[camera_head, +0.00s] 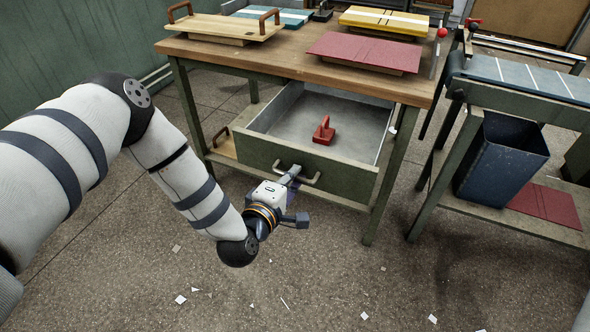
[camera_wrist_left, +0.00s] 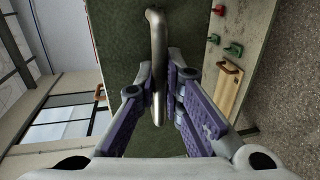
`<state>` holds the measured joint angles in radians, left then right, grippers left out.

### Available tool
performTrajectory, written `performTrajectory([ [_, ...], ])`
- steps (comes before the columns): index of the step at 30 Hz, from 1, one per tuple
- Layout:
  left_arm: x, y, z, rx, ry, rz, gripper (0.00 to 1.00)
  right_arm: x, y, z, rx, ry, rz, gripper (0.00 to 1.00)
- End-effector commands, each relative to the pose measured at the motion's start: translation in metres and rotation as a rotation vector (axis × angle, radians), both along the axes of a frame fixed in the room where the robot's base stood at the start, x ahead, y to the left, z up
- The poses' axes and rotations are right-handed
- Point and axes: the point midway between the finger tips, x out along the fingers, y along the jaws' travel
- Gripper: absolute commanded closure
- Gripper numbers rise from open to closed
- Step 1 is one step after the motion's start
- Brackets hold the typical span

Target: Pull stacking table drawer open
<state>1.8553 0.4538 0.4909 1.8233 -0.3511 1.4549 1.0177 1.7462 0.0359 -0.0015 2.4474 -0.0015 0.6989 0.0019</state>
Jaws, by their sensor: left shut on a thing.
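The stacking table (camera_head: 300,66) has a wooden top and green legs. Its drawer (camera_head: 270,161) stands pulled out, showing a grey inside with a red-handled object (camera_head: 324,131) lying in it. A metal bar handle (camera_head: 312,182) is on the green drawer front. My left gripper (camera_head: 291,177) is at the handle. In the left wrist view its purple-padded fingers (camera_wrist_left: 160,100) are on both sides of the metal handle (camera_wrist_left: 157,45), shut on it. My right gripper is not in view.
Boards in beige (camera_head: 225,27), yellow (camera_head: 384,22) and red (camera_head: 365,52) lie on the tabletop. A blue bin (camera_head: 502,158) stands on the lower shelf of the bench at right. The floor (camera_head: 330,270) in front is open, with scattered paper scraps.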

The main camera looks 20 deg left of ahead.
Motion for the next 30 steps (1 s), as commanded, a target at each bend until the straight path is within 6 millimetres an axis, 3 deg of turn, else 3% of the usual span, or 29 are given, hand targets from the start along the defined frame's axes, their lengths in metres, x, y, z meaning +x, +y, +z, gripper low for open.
performTrajectory([
  [11,0.0,0.0,0.002,0.0,-0.004,0.001,1.0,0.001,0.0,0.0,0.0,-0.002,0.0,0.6],
  [12,0.0,0.0,0.002,0.0,-0.004,0.001,0.85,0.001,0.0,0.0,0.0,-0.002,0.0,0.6],
  [13,0.0,0.0,0.002,0.0,-0.004,0.001,0.82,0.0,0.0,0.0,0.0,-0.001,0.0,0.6],
  [22,-0.002,0.0,0.001,0.0,-0.001,0.001,0.82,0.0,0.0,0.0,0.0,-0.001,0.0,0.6],
  [26,-0.022,0.001,0.004,0.0,0.002,0.0,0.82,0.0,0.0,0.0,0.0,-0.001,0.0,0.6],
  [30,-0.061,0.002,0.011,-0.002,0.004,0.0,0.82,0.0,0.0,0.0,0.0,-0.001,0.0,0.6],
])
